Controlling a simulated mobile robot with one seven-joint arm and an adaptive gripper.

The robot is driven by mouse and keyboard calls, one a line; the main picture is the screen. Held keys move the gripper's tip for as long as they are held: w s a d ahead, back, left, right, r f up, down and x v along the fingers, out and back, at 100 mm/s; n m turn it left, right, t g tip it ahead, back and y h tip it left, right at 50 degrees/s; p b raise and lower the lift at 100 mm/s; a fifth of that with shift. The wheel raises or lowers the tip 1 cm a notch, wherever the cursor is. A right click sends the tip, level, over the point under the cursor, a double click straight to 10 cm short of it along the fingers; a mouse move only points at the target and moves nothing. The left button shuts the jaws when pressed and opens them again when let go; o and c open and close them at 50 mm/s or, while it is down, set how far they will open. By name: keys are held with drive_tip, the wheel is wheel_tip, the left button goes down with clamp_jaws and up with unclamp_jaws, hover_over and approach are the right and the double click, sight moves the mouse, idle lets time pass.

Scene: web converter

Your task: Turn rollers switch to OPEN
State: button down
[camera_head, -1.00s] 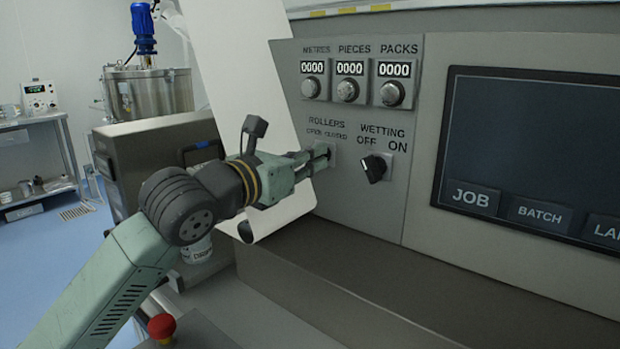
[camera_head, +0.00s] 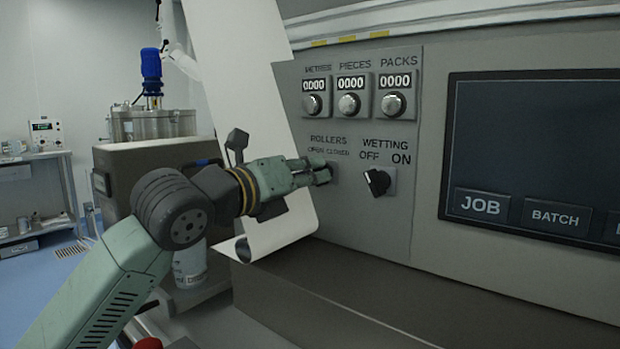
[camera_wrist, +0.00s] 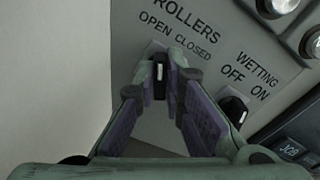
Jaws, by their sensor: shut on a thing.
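The rollers switch (camera_wrist: 159,82) is a black knob with a white mark, below the words OPEN and CLOSED. My gripper (camera_wrist: 162,78) is shut on it, with a fingertip on each side. In the wrist view the white mark points straight up the picture, tilted toward the OPEN side relative to the slanted lettering. In the head view my gripper (camera_head: 322,172) reaches the panel under the ROLLERS label, and its fingers hide most of the switch.
The black wetting switch (camera_head: 377,182) is close to the right of my fingers. Three counter knobs, including the metres knob (camera_head: 313,104), sit above. A dark screen (camera_head: 535,150) is at the right. A white paper web (camera_head: 245,90) hangs behind my gripper.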

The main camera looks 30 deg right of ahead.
idle(0.3)
drive_tip(key=c, duration=1.7)
unclamp_jaws()
drive_tip(key=v, duration=1.2)
drive_tip(key=shift+s, duration=0.1)
